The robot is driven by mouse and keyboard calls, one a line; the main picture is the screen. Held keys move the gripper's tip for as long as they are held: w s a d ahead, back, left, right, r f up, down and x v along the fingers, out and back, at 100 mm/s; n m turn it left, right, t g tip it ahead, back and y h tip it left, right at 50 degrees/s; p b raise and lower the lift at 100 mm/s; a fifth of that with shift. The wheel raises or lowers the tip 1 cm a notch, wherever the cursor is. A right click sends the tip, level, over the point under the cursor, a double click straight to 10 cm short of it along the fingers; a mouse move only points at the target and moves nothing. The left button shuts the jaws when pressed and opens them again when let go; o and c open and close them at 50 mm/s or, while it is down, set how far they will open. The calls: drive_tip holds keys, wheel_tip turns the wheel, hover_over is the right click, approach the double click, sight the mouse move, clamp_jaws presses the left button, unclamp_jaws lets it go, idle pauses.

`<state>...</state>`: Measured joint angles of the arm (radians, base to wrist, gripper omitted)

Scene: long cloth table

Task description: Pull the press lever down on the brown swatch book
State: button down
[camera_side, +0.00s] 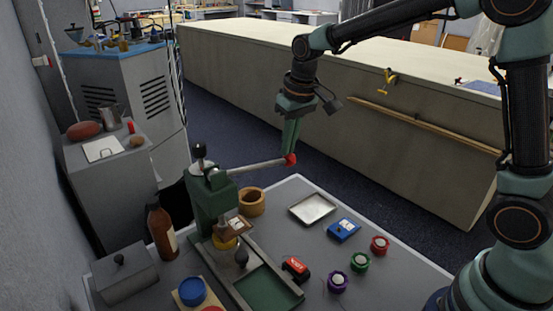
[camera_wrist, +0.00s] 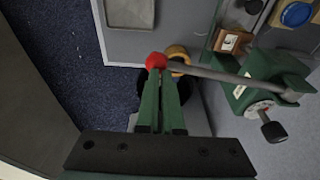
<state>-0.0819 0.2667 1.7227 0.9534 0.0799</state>
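The green lever press (camera_side: 208,202) stands on the grey table. Its grey lever (camera_side: 258,166) reaches out to the right, near level, and ends in a red ball knob (camera_side: 290,159). My gripper (camera_side: 290,150) points down with its green fingers just above or touching the knob. In the wrist view the fingers (camera_wrist: 163,76) are close together, and the red knob (camera_wrist: 156,61) shows at their tips, not clearly between them. A small brown piece with a pale face (camera_side: 238,224), perhaps the swatch book, is at the press front; it also shows in the wrist view (camera_wrist: 230,41).
Around the press are a wooden ring (camera_side: 251,203), a brown bottle (camera_side: 161,232), a metal tray (camera_side: 312,208), a blue box (camera_side: 343,229), a red item (camera_side: 295,268) and several coloured knobs (camera_side: 360,262). A long bench (camera_side: 400,150) stands behind. The air around the lever is clear.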

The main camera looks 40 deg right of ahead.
drive_tip(key=shift+f, duration=0.15)
drive_tip(key=shift+a+f, duration=0.1)
drive_tip(key=shift+f, duration=0.1)
idle(0.3)
drive_tip(key=shift+r, duration=0.1)
wheel_tip(320, 180, up, 15)
drive_tip(key=a, duration=0.1)
drive_tip(key=shift+a+r, duration=0.2)
drive_tip(key=shift+a, duration=0.1)
idle(1.4)
drive_tip(key=s+d+f+t, duration=0.1)
drive_tip(key=s+f, duration=0.3)
drive_tip(key=s, duration=0.4)
drive_tip(key=s+d+f+t, duration=0.2)
drive_tip(key=s+d+f, duration=0.2)
drive_tip(key=s, duration=0.5)
drive_tip(key=shift+s+d+f, duration=0.15)
drive_tip(key=shift+d+f, duration=0.15)
drive_tip(key=shift+f, duration=0.45)
